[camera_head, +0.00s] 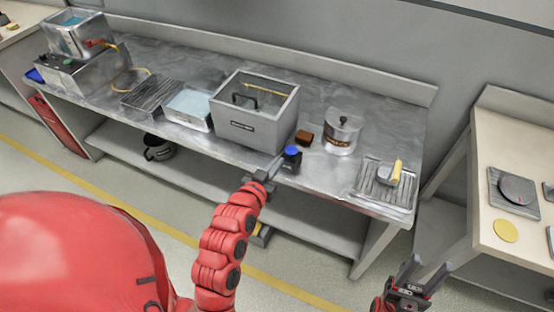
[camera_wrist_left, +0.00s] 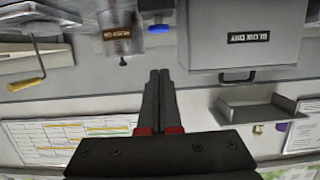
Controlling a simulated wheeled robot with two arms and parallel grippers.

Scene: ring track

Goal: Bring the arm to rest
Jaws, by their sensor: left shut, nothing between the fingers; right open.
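My left arm, red and segmented, reaches up from the bottom centre of the head view. Its gripper (camera_head: 268,172) is at the front edge of the metal bench (camera_head: 330,185), close to a blue-topped item (camera_head: 291,157). In the left wrist view the two dark fingers (camera_wrist_left: 159,75) lie together, shut, with nothing between them. My right gripper (camera_head: 418,270) is at the lower right of the head view, its fingers apart and empty, over the floor gap in front of the benches.
The bench holds a grey labelled box (camera_head: 245,132), a lidded metal pot (camera_head: 342,132), a small brown block (camera_head: 304,138), a ribbed tray (camera_head: 370,187) with a yellow-handled tool (camera_head: 396,172), and a shallow tray (camera_head: 188,106). A second bench (camera_head: 485,130) stands at right. A lower shelf (camera_head: 320,225) runs beneath.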

